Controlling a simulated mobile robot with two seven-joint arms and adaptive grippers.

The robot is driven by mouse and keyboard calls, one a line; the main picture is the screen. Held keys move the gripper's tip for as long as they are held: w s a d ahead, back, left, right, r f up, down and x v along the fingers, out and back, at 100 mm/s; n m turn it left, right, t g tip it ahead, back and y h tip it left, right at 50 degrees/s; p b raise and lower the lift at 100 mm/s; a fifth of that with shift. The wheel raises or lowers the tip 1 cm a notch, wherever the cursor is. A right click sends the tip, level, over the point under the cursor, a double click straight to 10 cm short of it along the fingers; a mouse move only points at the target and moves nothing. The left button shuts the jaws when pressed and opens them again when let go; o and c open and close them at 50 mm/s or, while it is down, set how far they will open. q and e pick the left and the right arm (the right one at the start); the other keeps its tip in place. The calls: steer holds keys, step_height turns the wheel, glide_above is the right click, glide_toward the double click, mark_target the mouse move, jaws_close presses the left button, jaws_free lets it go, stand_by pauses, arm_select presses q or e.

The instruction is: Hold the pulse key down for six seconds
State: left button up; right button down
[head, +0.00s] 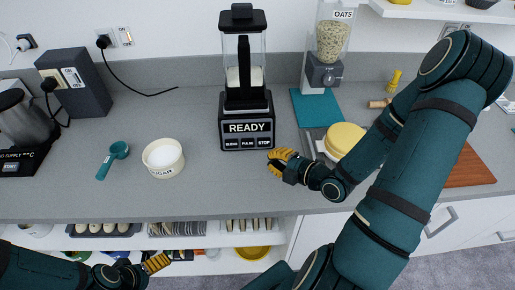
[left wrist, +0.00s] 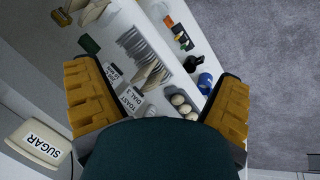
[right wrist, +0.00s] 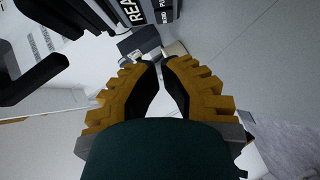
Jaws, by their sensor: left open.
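The blender (head: 246,104) stands upright at the back of the counter, its display reading READY. The pulse key (head: 247,143) is the middle of three keys on its front, between the blend key (head: 232,143) and the stop key (head: 265,142). My right gripper (head: 272,157) is shut and empty, just right of and in front of the stop key, apart from the pulse key. The blender's front shows partly at the top of the right wrist view (right wrist: 133,12). My left gripper (head: 158,264) is open and empty, low in front of the counter edge.
A sugar bowl (head: 163,158) and teal scoop (head: 115,157) sit left of the blender. An oats dispenser (head: 326,60), a teal mat (head: 312,105) and a round yellow item (head: 345,138) are on the right.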

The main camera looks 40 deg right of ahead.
steer(key=b, duration=1.1)
glide_toward(242, 141)
steer(key=s+a, duration=0.1)
steer(key=a, duration=0.1)
steer(key=shift+s+a+r, duration=0.25)
steer(key=shift+s+r, duration=0.1)
steer(key=shift+s, duration=0.05)
steer(key=b+x, duration=0.2)
steer(key=x, duration=0.3)
steer(key=shift+w+d+f, duration=0.2)
steer(key=shift+w+d, duration=0.15)
steer(key=shift+w, duration=0.25)
steer(key=shift+w+d+f, duration=0.2)
steer(key=shift+w+d, duration=0.2)
steer(key=shift+w, duration=0.2)
steer(key=shift+w+d+f, duration=0.15)
steer(key=shift+w+d, duration=0.05)
steer(key=shift+w, duration=0.2)
arm_select(q)
step_height(242, 141, down, 13)
steer(key=s, duration=0.1)
steer(key=shift+s+d+f, duration=0.15)
steer(key=shift+d, duration=0.05)
arm_select(e)
steer(key=shift+d, duration=0.1)
